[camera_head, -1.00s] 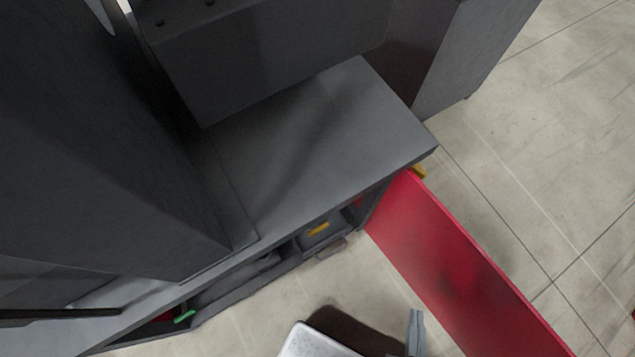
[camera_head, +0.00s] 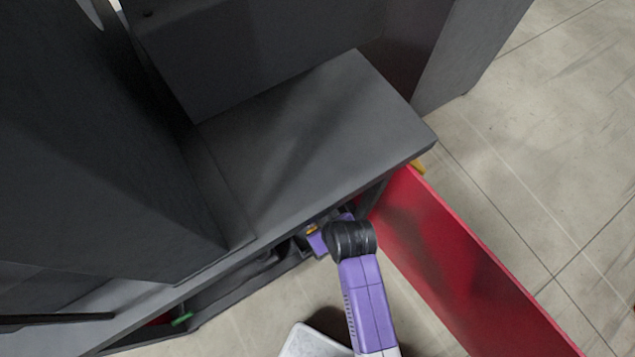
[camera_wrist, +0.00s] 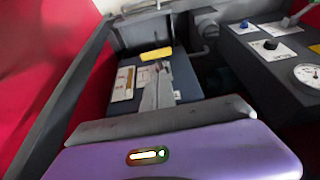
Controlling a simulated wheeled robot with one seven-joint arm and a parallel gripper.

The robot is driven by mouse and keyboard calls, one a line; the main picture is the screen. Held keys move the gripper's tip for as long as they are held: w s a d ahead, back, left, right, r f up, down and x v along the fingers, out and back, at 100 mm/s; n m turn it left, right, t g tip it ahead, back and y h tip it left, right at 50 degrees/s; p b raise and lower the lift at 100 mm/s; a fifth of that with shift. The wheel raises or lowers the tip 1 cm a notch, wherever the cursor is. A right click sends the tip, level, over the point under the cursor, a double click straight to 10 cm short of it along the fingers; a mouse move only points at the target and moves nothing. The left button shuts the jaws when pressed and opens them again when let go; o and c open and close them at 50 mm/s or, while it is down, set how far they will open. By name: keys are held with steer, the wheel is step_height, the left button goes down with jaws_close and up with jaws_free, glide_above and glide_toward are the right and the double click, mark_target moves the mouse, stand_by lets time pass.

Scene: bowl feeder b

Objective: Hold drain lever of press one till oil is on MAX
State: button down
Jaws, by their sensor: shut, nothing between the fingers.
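My purple gripper shows in the wrist view, its fingers (camera_wrist: 158,92) together and empty. They point into the open compartment of the grey press cabinet (camera_head: 330,125), over a dark panel with a yellow label (camera_wrist: 156,54) and pale plates (camera_wrist: 123,84). In the head view my purple and black wrist reaches in below the top edge; the fingertips are hidden there. A small green handle (camera_head: 181,319) shows at the cabinet's lower left, away from the gripper. I cannot tell which part is the drain lever, and no oil level or MAX mark is readable.
A red door (camera_head: 460,270) stands open right of the compartment, close beside my arm. In the wrist view a side panel at the right carries a blue knob (camera_wrist: 244,24), a black knob (camera_wrist: 270,44) and a round gauge (camera_wrist: 309,74). Floor is clear beyond the door.

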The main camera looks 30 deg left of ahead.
steer(key=shift+f, duration=0.15)
steer(key=b, duration=0.3)
glide_toward(313, 225)
steer(key=x, duration=0.5)
steer(key=shift+f, duration=0.1)
stand_by(0.3)
steer(key=s+d+f+t+y+b, duration=0.1)
steer(key=f+y+b, duration=0.2)
steer(key=f+b, duration=0.5)
steer(key=s+d+f+t+y+b, duration=0.1)
steer(key=f+b, duration=0.7)
steer(key=b, duration=1.3)
steer(key=shift+d+t+y, duration=0.6)
steer(key=shift+t+y, duration=0.2)
steer(key=shift+y, duration=0.3)
steer(key=shift+f, duration=0.2)
steer(key=shift+w+a, duration=0.1)
steer(key=shift+a, duration=0.05)
stand_by(2.1)
